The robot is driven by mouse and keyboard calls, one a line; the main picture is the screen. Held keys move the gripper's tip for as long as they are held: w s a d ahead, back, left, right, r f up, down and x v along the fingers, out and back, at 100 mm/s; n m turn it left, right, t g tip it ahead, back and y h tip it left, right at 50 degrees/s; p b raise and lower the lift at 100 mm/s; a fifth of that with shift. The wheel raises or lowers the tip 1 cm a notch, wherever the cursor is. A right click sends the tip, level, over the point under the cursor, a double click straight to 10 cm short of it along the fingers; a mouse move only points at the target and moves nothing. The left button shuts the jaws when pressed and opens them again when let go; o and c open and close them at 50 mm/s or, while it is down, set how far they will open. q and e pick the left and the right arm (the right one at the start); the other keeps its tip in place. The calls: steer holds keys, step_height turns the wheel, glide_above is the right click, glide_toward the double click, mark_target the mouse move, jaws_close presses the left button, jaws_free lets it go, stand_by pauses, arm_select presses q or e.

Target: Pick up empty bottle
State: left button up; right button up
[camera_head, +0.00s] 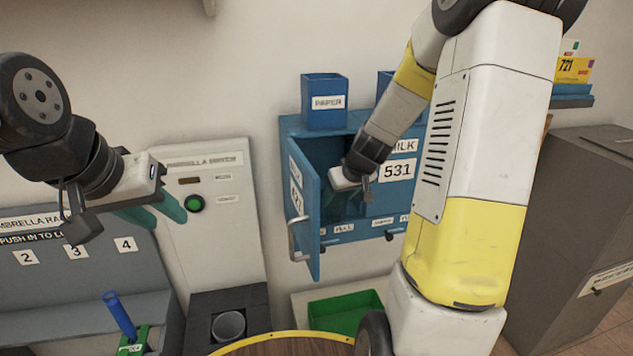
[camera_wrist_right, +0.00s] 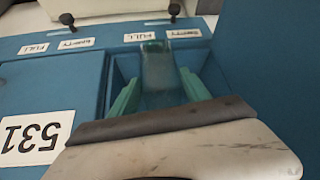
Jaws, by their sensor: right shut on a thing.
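The empty bottle (camera_wrist_right: 160,75) is a clear, greenish glass shape in the right wrist view. It stands inside a blue compartment, between the green fingers of my right gripper (camera_wrist_right: 158,88), which is shut on it. In the head view my right gripper (camera_head: 353,203) reaches into the open blue milk box (camera_head: 385,222), and the bottle is mostly hidden there. My left gripper (camera_head: 155,212) hangs at the left in front of the white panel, its teal fingers apart and empty.
The box's blue door (camera_head: 303,215) is swung open to the left of my right gripper. FULL and EMPTY labels run along the box's lower edge. A green tray (camera_head: 345,312) sits below. An umbrella rack (camera_head: 70,270) stands at the left and a grey cabinet (camera_head: 565,230) at the right.

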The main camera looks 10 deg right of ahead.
steer(key=s+d, duration=0.2)
steer(key=s, duration=0.7)
